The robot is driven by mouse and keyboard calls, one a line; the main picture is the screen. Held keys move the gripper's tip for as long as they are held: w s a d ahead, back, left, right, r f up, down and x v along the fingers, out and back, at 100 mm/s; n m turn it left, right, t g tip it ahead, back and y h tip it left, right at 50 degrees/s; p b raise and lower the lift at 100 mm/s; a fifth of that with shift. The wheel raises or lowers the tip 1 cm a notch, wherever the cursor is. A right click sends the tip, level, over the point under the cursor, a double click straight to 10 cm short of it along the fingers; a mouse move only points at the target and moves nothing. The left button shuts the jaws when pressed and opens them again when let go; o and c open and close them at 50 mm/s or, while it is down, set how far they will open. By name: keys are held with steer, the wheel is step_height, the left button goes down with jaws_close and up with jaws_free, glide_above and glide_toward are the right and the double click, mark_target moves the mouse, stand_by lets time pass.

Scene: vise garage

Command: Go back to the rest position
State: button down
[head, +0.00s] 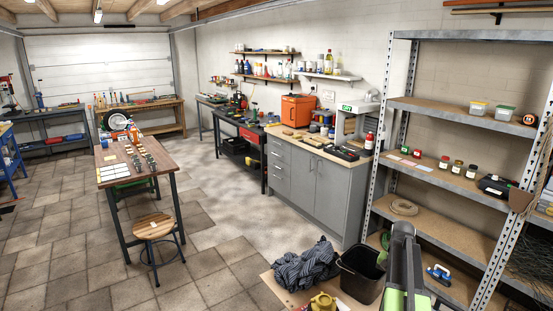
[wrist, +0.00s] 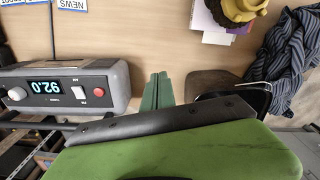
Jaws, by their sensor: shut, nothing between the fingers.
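My gripper (wrist: 157,78) shows in the wrist view as two green fingers side by side, pressed together with nothing between them. They are over a light wooden surface (wrist: 135,35), to the right of a grey device (wrist: 65,88) with a lit display reading 92.0. In the head view my arm rises at the lower right, in front of the metal shelf (head: 445,185). The fingers cannot be made out there.
A dark bin (head: 362,283), a striped cloth (head: 303,266) and a yellow object (head: 323,302) are close to my arm at the bottom. The yellow object also shows in the wrist view (wrist: 238,8), near papers. Tiled floor lies open to the left.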

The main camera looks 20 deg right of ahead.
steer(key=w+a+n, duration=0.3)
steer(key=a, duration=1.2)
steer(key=w+a+n, duration=0.3)
steer(key=w+a, duration=0.1)
steer(key=a, duration=1.1)
steer(key=s+a+n, duration=0.2)
steer(key=s+a, duration=0.1)
steer(key=a, duration=0.3)
steer(key=s+a+n, duration=0.2)
steer(key=s+a, duration=0.1)
steer(key=a, duration=0.4)
steer(key=shift+s+n, duration=0.4)
steer(key=shift+s, duration=0.15)
